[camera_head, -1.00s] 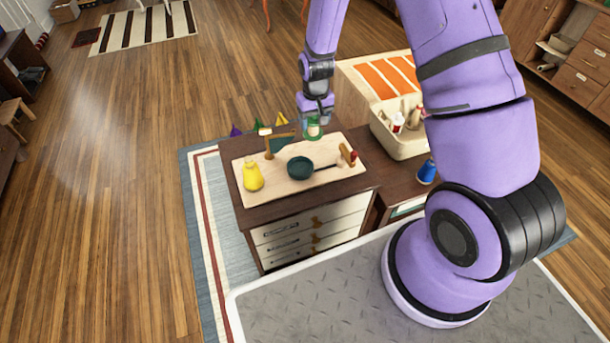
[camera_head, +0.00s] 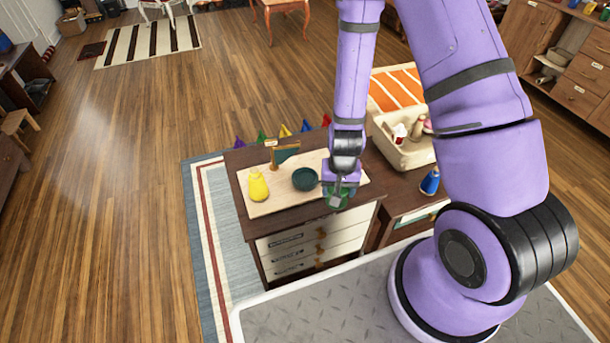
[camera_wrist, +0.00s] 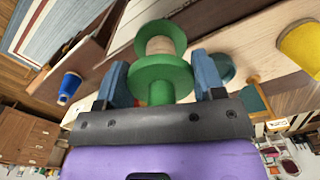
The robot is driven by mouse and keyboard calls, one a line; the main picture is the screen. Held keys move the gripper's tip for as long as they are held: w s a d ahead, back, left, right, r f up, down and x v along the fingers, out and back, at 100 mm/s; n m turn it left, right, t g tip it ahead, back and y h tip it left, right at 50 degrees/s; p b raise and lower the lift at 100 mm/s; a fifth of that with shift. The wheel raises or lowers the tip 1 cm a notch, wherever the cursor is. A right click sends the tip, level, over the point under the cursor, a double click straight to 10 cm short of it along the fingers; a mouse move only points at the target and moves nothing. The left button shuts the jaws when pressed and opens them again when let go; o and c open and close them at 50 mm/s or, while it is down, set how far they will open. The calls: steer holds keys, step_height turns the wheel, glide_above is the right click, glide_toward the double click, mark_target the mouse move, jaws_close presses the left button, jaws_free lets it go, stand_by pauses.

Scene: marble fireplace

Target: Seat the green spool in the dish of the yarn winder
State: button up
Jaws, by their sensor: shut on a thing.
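The green spool (camera_head: 334,201) is held in my gripper (camera_head: 338,189) above the front right part of the winder's pale board (camera_head: 281,203). In the wrist view the spool (camera_wrist: 160,76) sits between the two blue fingers (camera_wrist: 162,80), its flanges and pale middle showing. The dark green dish (camera_head: 305,180) lies on the board, left of my gripper and apart from the spool. Part of a dark teal round shape, likely the dish (camera_wrist: 223,68), shows behind a finger in the wrist view.
A yellow spool (camera_head: 258,187) stands at the board's left, and a wooden post (camera_head: 274,158) rises behind the dish. A blue spool (camera_head: 430,182) stands on the lower surface at right, near a cream bin (camera_head: 405,154). Small coloured pennants (camera_head: 285,131) line the cabinet's back edge.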

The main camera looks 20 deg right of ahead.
steer(key=shift+w+a+f, duration=0.65)
steer(key=shift+w+f, duration=0.15)
steer(key=shift+w, duration=1.65)
steer(key=shift+w+a+f, duration=0.65)
steer(key=shift+w+f, duration=0.2)
steer(key=shift+w, duration=1.6)
steer(key=shift+w+a+f, duration=0.65)
steer(key=shift+w+f, duration=0.15)
steer(key=shift+w, duration=1.65)
steer(key=o, duration=0.5)
steer(key=shift+f, duration=0.15)
steer(key=o, duration=0.4)
steer(key=shift+o, duration=0.2)
step_height(320, 180, up, 12)
steer(key=shift+r, duration=0.25)
